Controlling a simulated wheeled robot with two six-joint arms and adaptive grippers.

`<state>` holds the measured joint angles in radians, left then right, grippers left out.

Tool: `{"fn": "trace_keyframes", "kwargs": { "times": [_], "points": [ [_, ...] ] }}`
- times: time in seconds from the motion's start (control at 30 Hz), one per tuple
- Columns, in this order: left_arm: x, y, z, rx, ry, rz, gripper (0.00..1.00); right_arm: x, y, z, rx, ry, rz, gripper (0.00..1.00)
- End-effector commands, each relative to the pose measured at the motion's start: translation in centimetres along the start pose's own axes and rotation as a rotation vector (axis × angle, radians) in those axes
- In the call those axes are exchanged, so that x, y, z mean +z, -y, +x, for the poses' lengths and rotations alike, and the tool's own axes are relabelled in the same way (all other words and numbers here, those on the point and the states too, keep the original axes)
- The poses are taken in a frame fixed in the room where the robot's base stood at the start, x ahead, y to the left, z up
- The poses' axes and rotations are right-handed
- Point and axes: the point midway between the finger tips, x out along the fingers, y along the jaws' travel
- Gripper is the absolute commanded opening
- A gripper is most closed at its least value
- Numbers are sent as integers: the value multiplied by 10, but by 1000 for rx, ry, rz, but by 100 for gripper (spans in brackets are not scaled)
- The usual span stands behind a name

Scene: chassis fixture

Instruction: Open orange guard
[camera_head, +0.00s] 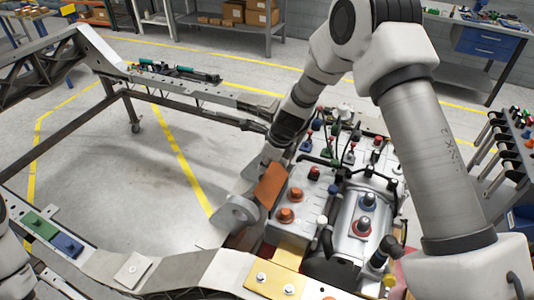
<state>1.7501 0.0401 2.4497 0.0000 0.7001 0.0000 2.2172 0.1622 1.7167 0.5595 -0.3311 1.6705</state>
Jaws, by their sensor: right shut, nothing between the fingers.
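The orange guard (270,186) is a small flat plate in the middle of the camera_head view, standing tilted at the left side of the machine unit. A grey rounded bracket (238,213) is beside its lower left. My right arm reaches over from the right, and my right gripper (262,168) is low behind the guard's upper edge. It is shut with nothing in it. Its fingertips are partly hidden, so I cannot tell whether they touch the guard. My left gripper is out of view; only a bit of my left arm shows at the left edge.
A grey box with orange and red knobs (287,215) and a silver cylinder (352,215) stand close right of the guard. Several capped cables (350,155) rise behind. The chassis rail (190,268) runs along the front. Open floor (130,190) lies to the left.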

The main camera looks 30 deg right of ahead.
Motion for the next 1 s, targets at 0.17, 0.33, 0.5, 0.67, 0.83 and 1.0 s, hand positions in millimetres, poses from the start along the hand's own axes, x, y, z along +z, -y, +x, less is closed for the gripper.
{"fn": "trace_keyframes", "kwargs": {
  "times": [0.17,0.33,0.5,0.67,0.83,1.0],
  "points": [
    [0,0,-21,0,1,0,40,3,-5,4,11,-109,-3,0],
    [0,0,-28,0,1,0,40,3,-6,11,18,-173,2,0],
    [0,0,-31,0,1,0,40,3,-7,14,22,-202,5,0],
    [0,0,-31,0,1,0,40,3,-7,15,22,-209,6,0],
    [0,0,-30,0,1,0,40,3,-7,15,22,-208,6,0],
    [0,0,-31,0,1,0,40,4,-7,14,22,-207,6,0]
  ]
}}
